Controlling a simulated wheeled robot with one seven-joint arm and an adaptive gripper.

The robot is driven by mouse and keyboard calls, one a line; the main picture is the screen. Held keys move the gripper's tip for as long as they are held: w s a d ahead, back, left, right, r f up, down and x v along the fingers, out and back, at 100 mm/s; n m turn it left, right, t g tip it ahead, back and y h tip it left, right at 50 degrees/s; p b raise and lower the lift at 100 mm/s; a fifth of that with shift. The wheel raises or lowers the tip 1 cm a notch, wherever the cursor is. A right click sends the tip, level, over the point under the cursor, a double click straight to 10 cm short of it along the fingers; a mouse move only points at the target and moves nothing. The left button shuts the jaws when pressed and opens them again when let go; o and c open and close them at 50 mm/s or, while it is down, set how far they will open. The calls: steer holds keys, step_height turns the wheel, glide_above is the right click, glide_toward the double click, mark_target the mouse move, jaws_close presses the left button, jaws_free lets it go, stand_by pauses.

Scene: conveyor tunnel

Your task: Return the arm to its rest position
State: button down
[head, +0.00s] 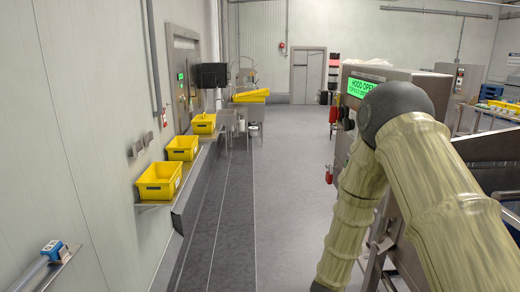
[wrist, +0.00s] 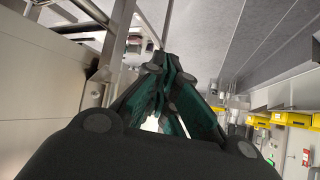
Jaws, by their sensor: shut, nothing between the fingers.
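My gripper (wrist: 171,64) fills the middle of the wrist view. Its dark fingers with teal inner faces meet at the tips, and nothing is held between them. In the head view my arm, in a beige sleeve with a dark elbow joint, bends on the right side. Its lower end runs out of the bottom of the picture, so the gripper is hidden there.
A steel machine (head: 400,76) with a green screen (head: 361,88) stands close behind my arm. Yellow bins (head: 160,181) sit on a wall ledge at the left. A grey floor aisle (head: 285,165) between is clear. A door (head: 307,77) is far back.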

steer(key=s+f+n+g+y+b, duration=0.2)
steer(key=s+f+n+g+y, duration=0.15)
steer(key=s+f, duration=1.45)
steer(key=s+a+f+n+g, duration=0.1)
steer(key=s+f+g, duration=0.1)
steer(key=s, duration=1.1)
steer(key=s+a+f+n+g+y+b, duration=0.1)
steer(key=s+f+g, duration=0.2)
steer(key=s, duration=1)
steer(key=shift+s+a, duration=0.15)
steer(key=shift+s, duration=0.05)
steer(key=shift+g, duration=0.25)
